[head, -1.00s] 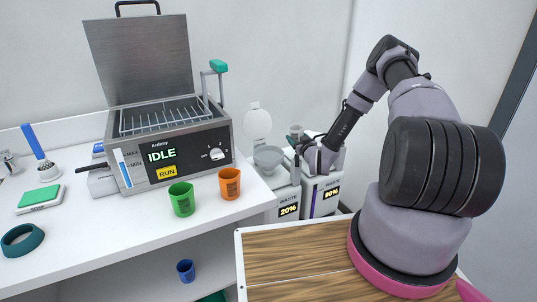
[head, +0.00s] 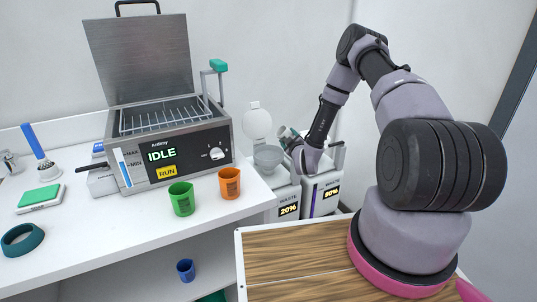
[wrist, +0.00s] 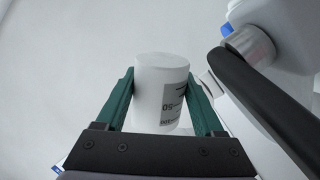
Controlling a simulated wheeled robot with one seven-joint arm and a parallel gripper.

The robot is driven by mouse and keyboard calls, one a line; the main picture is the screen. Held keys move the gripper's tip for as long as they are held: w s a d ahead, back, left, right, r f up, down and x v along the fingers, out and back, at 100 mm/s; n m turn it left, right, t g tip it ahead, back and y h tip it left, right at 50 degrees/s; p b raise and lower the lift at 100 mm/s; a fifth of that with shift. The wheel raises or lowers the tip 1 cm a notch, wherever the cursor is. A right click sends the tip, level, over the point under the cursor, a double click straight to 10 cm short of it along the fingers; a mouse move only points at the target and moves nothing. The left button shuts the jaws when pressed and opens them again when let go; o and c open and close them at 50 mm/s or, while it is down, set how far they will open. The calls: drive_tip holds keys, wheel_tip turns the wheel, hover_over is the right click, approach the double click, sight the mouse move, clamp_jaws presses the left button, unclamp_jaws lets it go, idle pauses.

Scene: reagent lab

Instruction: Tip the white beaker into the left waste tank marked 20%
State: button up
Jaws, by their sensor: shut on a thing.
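My gripper (wrist: 162,98) is shut on the white beaker (wrist: 155,78), with one teal finger on each side of it. The beaker has printed marks on its side; its contents cannot be seen. In the head view my gripper (head: 287,136) is just above and right of the grey funnel (head: 268,155) on the left waste tank (head: 287,202), marked 20%. It looks tilted toward the funnel. The beaker is too small in the head view to judge its tilt. The left tank's round white lid (head: 257,122) stands up behind the funnel.
The right waste tank (head: 325,192), with a higher percentage, stands close beside the left one under my arm. A green beaker (head: 182,199) and an orange beaker (head: 229,183) stand on the bench before the water bath (head: 165,150). A wall is behind the tanks.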

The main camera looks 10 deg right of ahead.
drive_tip(key=shift+r+n+h, duration=0.15)
drive_tip(key=shift+r+n, duration=0.25)
drive_tip(key=shift+n, duration=0.4)
drive_tip(key=shift+r+n+h, duration=0.15)
drive_tip(key=shift+r+n, duration=0.25)
drive_tip(key=shift+n, duration=0.4)
drive_tip(key=shift+f, duration=0.1)
drive_tip(key=shift+f+n, duration=0.3)
drive_tip(key=shift+n, duration=0.5)
drive_tip(key=shift+a+f+n, duration=0.3)
drive_tip(key=shift+a+n, duration=0.2)
drive_tip(key=shift+a, duration=0.15)
drive_tip(key=shift+a+n+p, duration=0.2)
drive_tip(key=shift+n+p, duration=0.1)
drive_tip(key=shift+p, duration=0.05)
drive_tip(key=shift+a+r+n+p, duration=0.2)
drive_tip(key=shift+r+n+p, duration=0.1)
drive_tip(key=shift+n+p, duration=0.3)
drive_tip(key=shift+a+f+n+h, duration=0.15)
drive_tip(key=shift+f+n+h, duration=0.15)
drive_tip(key=shift+n, duration=0.3)
